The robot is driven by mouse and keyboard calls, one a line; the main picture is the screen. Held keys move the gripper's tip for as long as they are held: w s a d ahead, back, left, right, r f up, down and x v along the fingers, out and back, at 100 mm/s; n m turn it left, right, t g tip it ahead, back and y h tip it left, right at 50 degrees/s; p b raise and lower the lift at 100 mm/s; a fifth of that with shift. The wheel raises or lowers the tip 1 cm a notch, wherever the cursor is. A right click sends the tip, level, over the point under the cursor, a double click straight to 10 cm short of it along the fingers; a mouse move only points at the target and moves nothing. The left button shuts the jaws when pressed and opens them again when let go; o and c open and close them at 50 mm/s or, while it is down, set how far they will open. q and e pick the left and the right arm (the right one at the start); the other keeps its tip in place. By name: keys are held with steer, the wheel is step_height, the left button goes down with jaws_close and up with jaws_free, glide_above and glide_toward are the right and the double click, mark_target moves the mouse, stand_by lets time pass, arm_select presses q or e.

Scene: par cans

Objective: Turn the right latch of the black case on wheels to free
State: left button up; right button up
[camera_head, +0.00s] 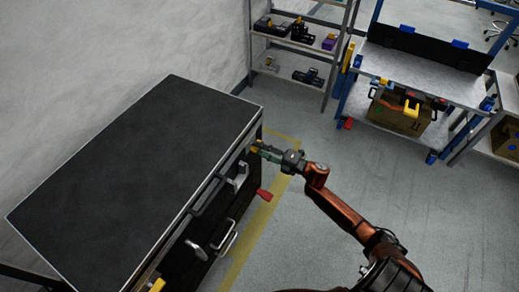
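The black case (140,165) fills the left of the head view, with a flat dark lid and pale metal edging. On its front side, a small yellow piece (256,145), perhaps the right latch, shows at the far right end. My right gripper (262,152) is right at that piece, reaching in from the lower right. The fingers are small and overlap the case edge, so I cannot tell whether they are open or shut on it. Another yellow piece (157,285) shows at the near left end of the front. My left gripper is not in view.
Grey handles (228,238) and a red piece (264,195) stick out from the case's front. A yellow floor line (245,245) runs beside it. A shelf (300,45) and a workbench (425,75) with a cardboard box (398,115) stand behind. Floor at right is clear.

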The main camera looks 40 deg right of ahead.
steer(key=v, duration=1.2)
